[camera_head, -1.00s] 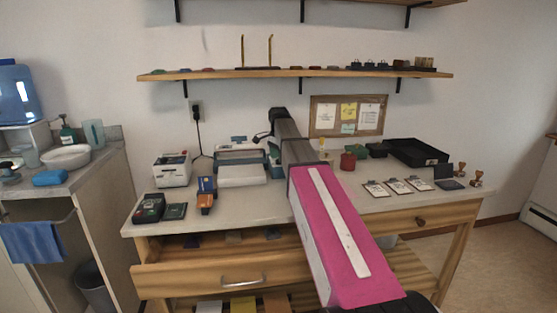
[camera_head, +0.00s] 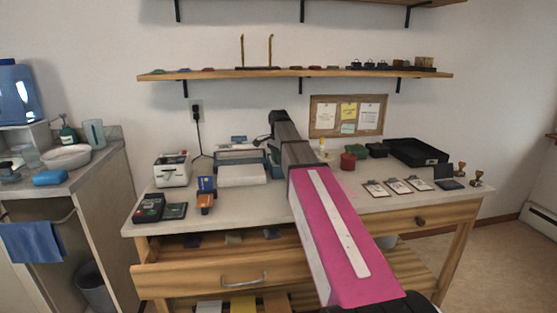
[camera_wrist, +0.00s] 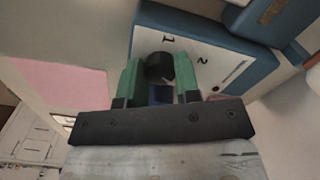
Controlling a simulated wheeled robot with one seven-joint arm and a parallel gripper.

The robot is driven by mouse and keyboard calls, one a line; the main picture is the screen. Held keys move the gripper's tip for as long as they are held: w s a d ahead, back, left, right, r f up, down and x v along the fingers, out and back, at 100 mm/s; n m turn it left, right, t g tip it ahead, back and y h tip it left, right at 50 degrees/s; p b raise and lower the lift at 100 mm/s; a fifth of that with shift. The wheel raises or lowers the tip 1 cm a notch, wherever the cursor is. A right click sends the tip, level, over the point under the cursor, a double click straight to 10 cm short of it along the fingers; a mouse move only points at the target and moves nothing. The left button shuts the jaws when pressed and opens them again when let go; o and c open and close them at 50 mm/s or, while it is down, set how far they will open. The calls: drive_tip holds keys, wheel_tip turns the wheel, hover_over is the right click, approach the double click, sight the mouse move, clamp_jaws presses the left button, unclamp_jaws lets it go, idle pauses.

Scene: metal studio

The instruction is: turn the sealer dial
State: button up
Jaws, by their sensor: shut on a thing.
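The sealer (camera_head: 241,175) is a white and blue machine standing at the back of the worktable, left of my arm. In the wrist view its white panel (camera_wrist: 190,48) with a blue edge carries the marks 1 and 2. The black round dial (camera_wrist: 159,66) sits on this panel, below the two numbers. My gripper (camera_wrist: 158,70) has its green fingers on either side of the dial and is shut on it. The dial's pointer is not clear to me. In the head view my arm hides the dial and most of the gripper.
A white label printer (camera_head: 173,171), a card terminal (camera_head: 149,207) and an orange and blue tool (camera_head: 206,195) stand left of the sealer. A red pot (camera_head: 348,161), black tray (camera_head: 418,152) and several clipboards lie right of my arm. A shelf (camera_head: 300,73) runs above.

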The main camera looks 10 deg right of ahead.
drive_tip(key=n, duration=1.1)
drive_tip(key=shift+d+n, duration=0.1)
drive_tip(key=shift+n, duration=0.2)
drive_tip(key=n, duration=1.1)
drive_tip(key=shift+d+n, duration=0.1)
drive_tip(key=shift+n, duration=0.3)
drive_tip(key=o, duration=0.9)
